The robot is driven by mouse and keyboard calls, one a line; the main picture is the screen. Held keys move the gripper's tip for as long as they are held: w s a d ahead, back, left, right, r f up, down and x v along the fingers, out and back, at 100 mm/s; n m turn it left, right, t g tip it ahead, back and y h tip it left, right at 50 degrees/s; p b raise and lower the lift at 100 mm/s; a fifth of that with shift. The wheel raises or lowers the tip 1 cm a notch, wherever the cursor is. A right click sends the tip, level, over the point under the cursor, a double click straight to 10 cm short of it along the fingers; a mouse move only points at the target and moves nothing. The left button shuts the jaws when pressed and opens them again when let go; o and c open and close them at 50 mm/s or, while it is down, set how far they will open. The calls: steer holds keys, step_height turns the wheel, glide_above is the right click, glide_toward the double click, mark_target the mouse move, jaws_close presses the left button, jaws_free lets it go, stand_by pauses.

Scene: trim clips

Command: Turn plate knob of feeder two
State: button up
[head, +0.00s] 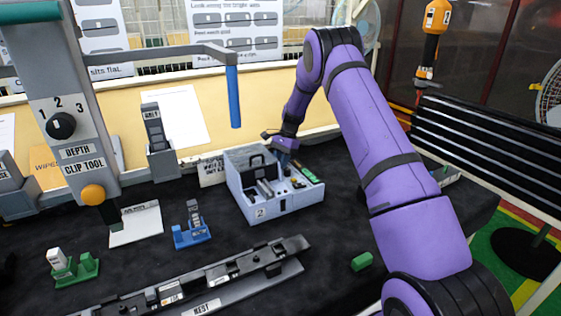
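Feeder two is a light blue-grey box (284,206) with a "2" label on its front, standing mid-table in the head view. A raised grey part with a black handle-like shape is at its back left. Small black, yellow and green parts sit in its open top. I cannot tell which small part is the plate knob; it may be hidden. My gripper (285,147) is low over the back edge of the feeder, at the end of my purple arm. Its fingertips are too small and partly hidden to show whether they are open, or touching anything.
The clip tool (85,110), with a depth dial and blue-handled lever (234,97), stands at left. A long dark rail (215,275) lies in front. A blue holder (191,235), green holder (73,270) and loose green piece (361,261) are nearby. Dark cloth is clear between them.

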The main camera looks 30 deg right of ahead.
steer(key=shift+w+n+g, duration=0.1)
steer(key=shift+n+g, duration=0.3)
steer(key=shift+n, duration=0.8)
steer(key=o, duration=0.7)
steer(key=shift+c, duration=0.2)
steer(key=shift+r, duration=0.1)
steer(key=v, duration=1)
steer(key=shift+r, duration=0.3)
steer(key=shift+w, duration=0.1)
